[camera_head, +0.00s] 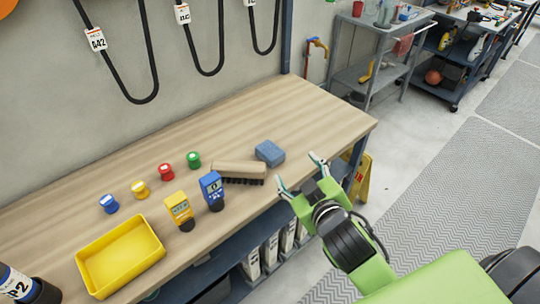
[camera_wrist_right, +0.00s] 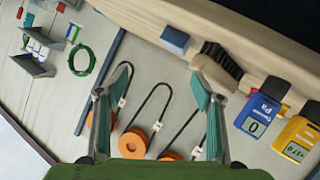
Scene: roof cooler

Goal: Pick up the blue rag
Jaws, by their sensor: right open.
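The blue rag (camera_head: 269,153) is a small folded blue block on the wooden workbench, just behind the right end of the brush. It also shows in the right wrist view (camera_wrist_right: 174,40), near the top middle, at the bench edge. My right gripper (camera_head: 302,174) is open and empty at the bench's front edge, to the right of the rag and a little nearer. In the right wrist view its two fingers (camera_wrist_right: 160,95) are spread apart, with the rag beyond them. My left gripper is not in view.
A wooden brush (camera_head: 238,171) lies close beside the rag. Blue (camera_head: 211,188) and yellow (camera_head: 179,209) gauges, several coloured caps and a yellow tray (camera_head: 121,256) stand further left. The bench (camera_head: 310,115) is clear to the rag's right and behind it.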

